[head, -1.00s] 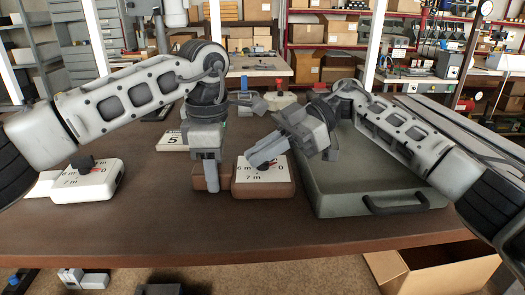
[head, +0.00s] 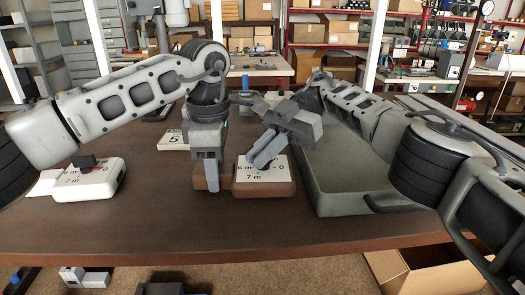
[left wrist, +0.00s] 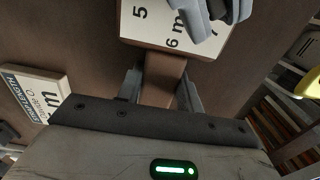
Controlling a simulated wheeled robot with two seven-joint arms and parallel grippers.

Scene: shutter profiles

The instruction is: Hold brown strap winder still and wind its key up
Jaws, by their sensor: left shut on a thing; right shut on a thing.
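The brown strap winder (head: 264,190) lies on the table near the middle of the head view, with a white dial card on top. My left gripper (head: 212,180) stands upright at its left side. In the left wrist view the left jaws are shut on the winder's narrow brown end (left wrist: 163,80), and the dial card (left wrist: 150,25) lies beyond them. My right gripper (head: 262,157) comes down tilted from the right and is shut over the middle of the dial, at the key. Its fingers hide the key and part of the dial markings.
A white winder (head: 98,184) with a black key sits at the left. A card marked 5 (head: 172,139) lies behind my left gripper. A large grey-green case (head: 350,188) with a handle stands close on the right. The table's front strip is clear.

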